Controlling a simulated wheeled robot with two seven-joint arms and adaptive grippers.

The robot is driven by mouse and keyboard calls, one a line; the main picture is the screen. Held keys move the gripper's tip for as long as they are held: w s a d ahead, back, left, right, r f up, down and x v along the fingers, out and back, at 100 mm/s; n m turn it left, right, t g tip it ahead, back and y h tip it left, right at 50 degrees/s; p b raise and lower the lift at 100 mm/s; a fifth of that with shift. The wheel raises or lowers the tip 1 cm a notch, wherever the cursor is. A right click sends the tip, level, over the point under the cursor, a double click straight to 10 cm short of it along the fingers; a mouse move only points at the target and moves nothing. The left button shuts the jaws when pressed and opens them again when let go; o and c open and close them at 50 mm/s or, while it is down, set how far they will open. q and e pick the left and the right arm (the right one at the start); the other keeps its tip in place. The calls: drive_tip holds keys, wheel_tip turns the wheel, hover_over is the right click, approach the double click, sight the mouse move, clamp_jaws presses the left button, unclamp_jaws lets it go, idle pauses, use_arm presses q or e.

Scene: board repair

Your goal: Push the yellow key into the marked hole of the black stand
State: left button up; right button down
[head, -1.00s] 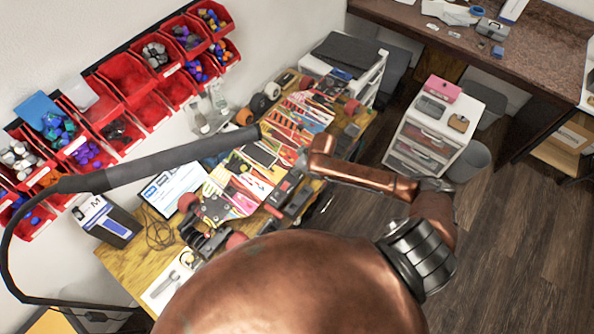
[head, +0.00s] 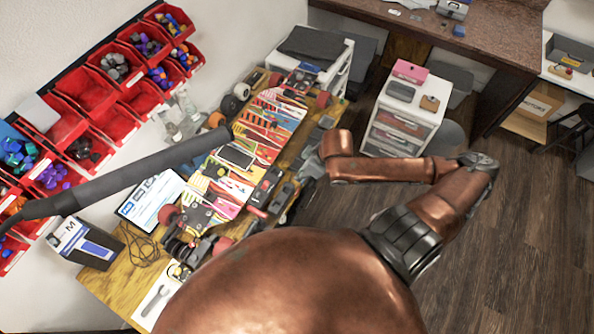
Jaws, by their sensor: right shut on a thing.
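My right arm bends over from the lower right, and its copper wrist end stands over the right edge of the wooden workbench (head: 122,282). My right gripper (head: 310,167) is small and dark beside the wrist, mostly hidden against the dark parts on the bench. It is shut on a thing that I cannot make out. I cannot pick out the yellow key. Several dark blocks lie around the bench's right edge, but I cannot tell which is the black stand, and no marked hole can be made out. My left gripper is not in view.
A thick dark rod (head: 130,178) crosses above the bench from the left. Red bins (head: 88,90) line the wall. A tablet (head: 152,200), a black-and-white box (head: 84,243) and skateboard parts crowd the bench.

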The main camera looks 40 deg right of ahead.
idle(0.3)
drive_tip(key=w+a+p, duration=0.2)
drive_tip(key=w+a, duration=0.2)
drive_tip(key=a, duration=0.5)
drive_tip(key=shift+w, duration=0.15)
idle(0.6)
drive_tip(key=shift+f+b, duration=2.5)
drive_tip(key=shift+f, duration=5.6)
drive_tip(key=shift+f, duration=0.75)
drive_tip(key=shift+p, duration=0.65)
